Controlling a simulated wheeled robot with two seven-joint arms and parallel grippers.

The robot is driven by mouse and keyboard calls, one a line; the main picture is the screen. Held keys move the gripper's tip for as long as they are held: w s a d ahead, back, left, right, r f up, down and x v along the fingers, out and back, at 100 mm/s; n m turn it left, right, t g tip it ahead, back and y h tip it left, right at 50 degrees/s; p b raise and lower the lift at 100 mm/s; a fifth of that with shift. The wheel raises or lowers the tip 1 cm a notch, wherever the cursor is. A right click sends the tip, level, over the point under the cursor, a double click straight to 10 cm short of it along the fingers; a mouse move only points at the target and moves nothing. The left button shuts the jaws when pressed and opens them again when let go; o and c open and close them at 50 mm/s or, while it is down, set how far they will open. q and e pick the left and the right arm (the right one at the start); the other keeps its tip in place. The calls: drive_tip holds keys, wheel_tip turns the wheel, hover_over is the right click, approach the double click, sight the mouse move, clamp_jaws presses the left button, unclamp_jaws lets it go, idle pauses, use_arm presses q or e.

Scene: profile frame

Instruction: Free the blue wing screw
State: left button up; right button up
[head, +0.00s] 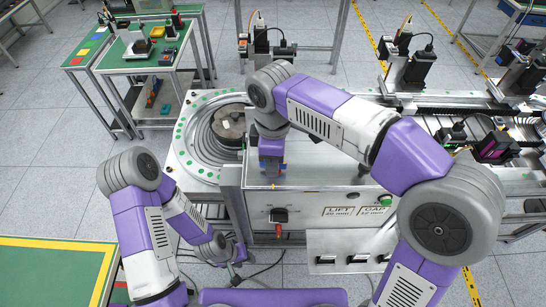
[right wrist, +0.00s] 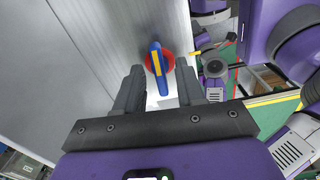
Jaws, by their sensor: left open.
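The blue wing screw (right wrist: 157,68) shows in the right wrist view as a blue wing with a yellow stripe on a round red base, against a grey metal face. My right gripper (right wrist: 160,88) is open, with one dark finger on each side of the wing. The wing stands between and slightly beyond the fingertips, with visible gaps on both sides. In the head view my right gripper (head: 271,172) is at the top left of the metal cabinet, and its fingers are hard to make out. My left gripper (head: 236,264) is open and low, in front of the cabinet, away from the screw.
A round grooved turntable (head: 195,140) lies left of my right gripper. A green table (head: 50,270) stands at the lower left.

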wheel_tip(320, 180, up, 8)
drive_tip(key=shift+f+p, duration=0.25)
drive_tip(key=shift+p, duration=0.1)
idle(0.4)
